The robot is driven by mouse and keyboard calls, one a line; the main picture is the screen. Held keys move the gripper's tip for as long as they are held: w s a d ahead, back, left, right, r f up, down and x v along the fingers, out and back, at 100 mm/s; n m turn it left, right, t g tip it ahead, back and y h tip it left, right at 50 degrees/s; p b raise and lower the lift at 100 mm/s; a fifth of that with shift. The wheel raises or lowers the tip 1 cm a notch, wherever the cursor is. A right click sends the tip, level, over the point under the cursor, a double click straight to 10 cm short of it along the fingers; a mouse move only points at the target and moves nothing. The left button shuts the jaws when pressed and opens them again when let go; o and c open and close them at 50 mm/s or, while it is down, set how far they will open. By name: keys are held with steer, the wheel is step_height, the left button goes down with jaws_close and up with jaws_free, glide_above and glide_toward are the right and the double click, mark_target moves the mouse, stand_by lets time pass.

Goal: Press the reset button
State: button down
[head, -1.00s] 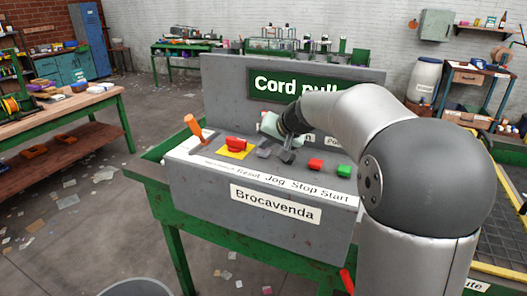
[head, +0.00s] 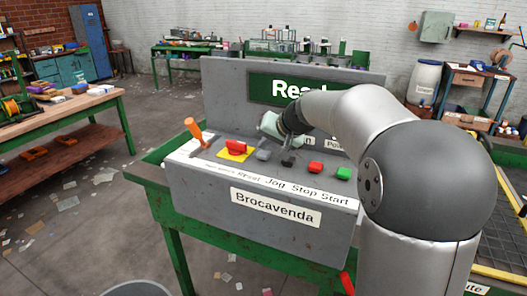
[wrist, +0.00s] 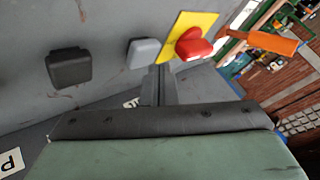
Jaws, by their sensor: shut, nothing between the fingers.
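The reset button is a light grey square button, which lies behind the Reset label on the sloped grey console (head: 180,172). In the head view the grey button (head: 263,154) sits between the red knob on a yellow plate and a dark button. In the wrist view the grey button (wrist: 143,53) stands just beyond my gripper's fingers. My gripper (wrist: 160,72) is shut and empty, its tips close to the button. I cannot tell whether they touch it. In the head view the pale green hand (head: 270,125) is above the console; its fingertips are hard to make out.
Beside the grey button are the red knob (head: 236,147) on its yellow plate and the dark button (head: 288,161). An orange lever (head: 194,130) stands at the left end. A red button (head: 316,168) and a green button (head: 343,173) are to the right.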

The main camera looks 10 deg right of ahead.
mark_target(266, 155)
steer(key=shift+r, duration=0.3)
steer(key=shift+r+p, duration=1.75)
steer(key=shift+r, duration=0.75)
steer(key=shift+f, duration=0.1)
steer(key=s+f+n+g+h, duration=0.1)
steer(key=s+f, duration=0.5)
steer(key=s, duration=0.6)
steer(key=s+f+n+g+h, duration=0.1)
steer(key=s+f+g, duration=0.3)
steer(key=s, duration=0.8)
steer(key=s+a+f+n+g+h, duration=0.1)
steer(key=s+f+g+h, duration=0.1)
steer(key=s+f, duration=0.6)
steer(key=s, duration=0.5)
steer(key=shift+g+h, duration=0.3)
